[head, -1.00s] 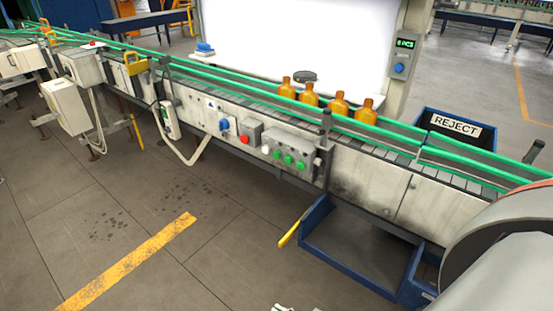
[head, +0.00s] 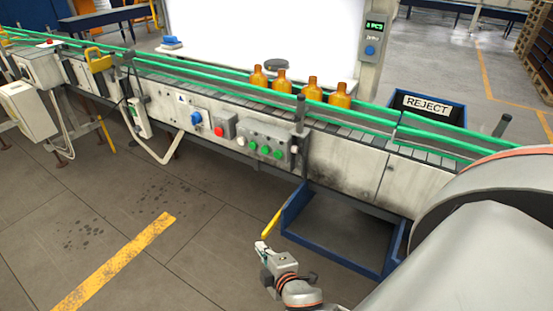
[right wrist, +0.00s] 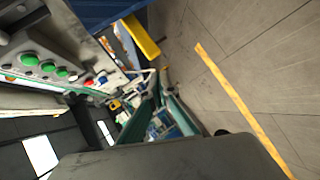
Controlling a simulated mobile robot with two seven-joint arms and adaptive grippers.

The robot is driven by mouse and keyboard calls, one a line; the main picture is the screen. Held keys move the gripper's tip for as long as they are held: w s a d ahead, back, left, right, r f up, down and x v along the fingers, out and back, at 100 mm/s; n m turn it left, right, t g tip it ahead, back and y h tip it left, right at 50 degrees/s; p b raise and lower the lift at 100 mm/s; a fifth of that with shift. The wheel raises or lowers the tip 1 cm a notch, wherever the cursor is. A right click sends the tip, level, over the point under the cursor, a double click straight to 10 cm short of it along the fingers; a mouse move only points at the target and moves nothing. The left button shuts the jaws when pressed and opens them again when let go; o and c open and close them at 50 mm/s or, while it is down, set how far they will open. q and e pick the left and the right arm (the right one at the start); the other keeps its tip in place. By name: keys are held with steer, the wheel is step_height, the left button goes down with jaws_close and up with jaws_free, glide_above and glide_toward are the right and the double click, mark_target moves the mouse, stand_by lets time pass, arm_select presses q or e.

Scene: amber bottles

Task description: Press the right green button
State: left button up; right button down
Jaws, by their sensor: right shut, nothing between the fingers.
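A grey control box (head: 262,134) on the front of the conveyor carries a white button (head: 241,141) and a row of green buttons. The right green button (head: 277,153) is at the row's right end. In the right wrist view the same green button (right wrist: 28,59) shows at the upper left. My right gripper (head: 262,248) is shut and empty, low in front of the conveyor, below and apart from the control box. My left gripper is not in view.
Several amber bottles (head: 281,80) stand on the conveyor behind green rails. A blue frame (head: 287,219) with a yellow handle (head: 273,222) stands below the conveyor. Floor in front is clear.

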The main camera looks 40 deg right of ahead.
mark_target(278, 155)
steer(key=w+d+r+n+t+h, duration=0.1)
steer(key=w+r+n+t+h, duration=0.1)
steer(key=r, duration=0.4)
steer(key=w+d+r+n+t+h, duration=0.2)
steer(key=w+r, duration=0.2)
steer(key=r, duration=0.2)
steer(key=w+d+r+n+t+h+b, duration=0.1)
steer(key=w+r+n+t, duration=0.1)
steer(key=r, duration=0.4)
steer(key=shift+w+d+n+h, duration=0.3)
steer(key=shift+w+h, duration=0.1)
steer(key=shift+w, duration=0.15)
steer(key=shift+r, duration=0.1)
steer(key=w+d, duration=0.3)
steer(key=d, duration=0.5)
steer(key=shift+w, duration=0.2)
steer(key=shift+d, duration=0.2)
